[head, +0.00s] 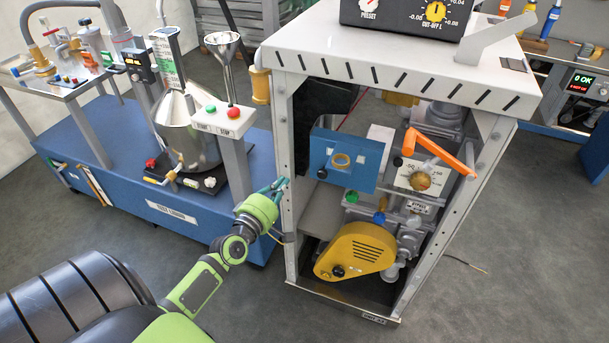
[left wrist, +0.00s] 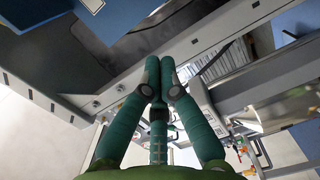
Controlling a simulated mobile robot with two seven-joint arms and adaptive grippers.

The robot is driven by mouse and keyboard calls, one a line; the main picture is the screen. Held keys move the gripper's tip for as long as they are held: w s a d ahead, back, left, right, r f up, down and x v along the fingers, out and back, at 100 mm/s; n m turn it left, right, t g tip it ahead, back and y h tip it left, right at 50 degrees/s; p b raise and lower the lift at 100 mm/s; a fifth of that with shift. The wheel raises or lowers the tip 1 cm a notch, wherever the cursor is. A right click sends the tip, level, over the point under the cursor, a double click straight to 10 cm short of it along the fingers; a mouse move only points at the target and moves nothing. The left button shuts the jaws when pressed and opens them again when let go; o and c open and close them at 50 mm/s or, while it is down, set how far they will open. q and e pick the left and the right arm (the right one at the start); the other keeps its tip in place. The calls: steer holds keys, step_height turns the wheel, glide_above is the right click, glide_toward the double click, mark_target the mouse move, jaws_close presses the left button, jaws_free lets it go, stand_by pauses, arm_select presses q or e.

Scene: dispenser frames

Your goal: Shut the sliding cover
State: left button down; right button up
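The blue panel (head: 345,160) with a yellow ring on its face sits inside the open front of the white dispenser frame (head: 283,130); it looks like the sliding cover, but I cannot be sure. My left gripper (head: 282,183) is at the frame's front left post, left of and a little below the blue panel. Whether it touches the post is unclear. In the left wrist view its teal fingers (left wrist: 160,64) are together at the tips with nothing seen between them. My right gripper is not in view.
Inside the frame are an orange lever (head: 440,152), a white dial plate (head: 418,176) and a yellow guard (head: 355,250). A control box (head: 405,15) stands on top. A blue bench (head: 185,190) with a metal hopper is at the left. Open floor lies in front.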

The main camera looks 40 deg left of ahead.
mark_target(315, 165)
arm_select(q)
steer(key=w, duration=0.2)
steer(key=w+d, duration=0.1)
steer(key=w, duration=0.1)
steer(key=w+d+p, duration=0.1)
steer(key=w, duration=0.1)
steer(key=shift+w+d+f, duration=0.1)
steer(key=shift+w+f, duration=0.25)
steer(key=shift+d, duration=0.25)
steer(key=shift+f, duration=0.15)
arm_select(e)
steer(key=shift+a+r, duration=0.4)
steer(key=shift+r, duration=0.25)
arm_select(q)
steer(key=shift+w, duration=0.1)
steer(key=shift+d, duration=0.1)
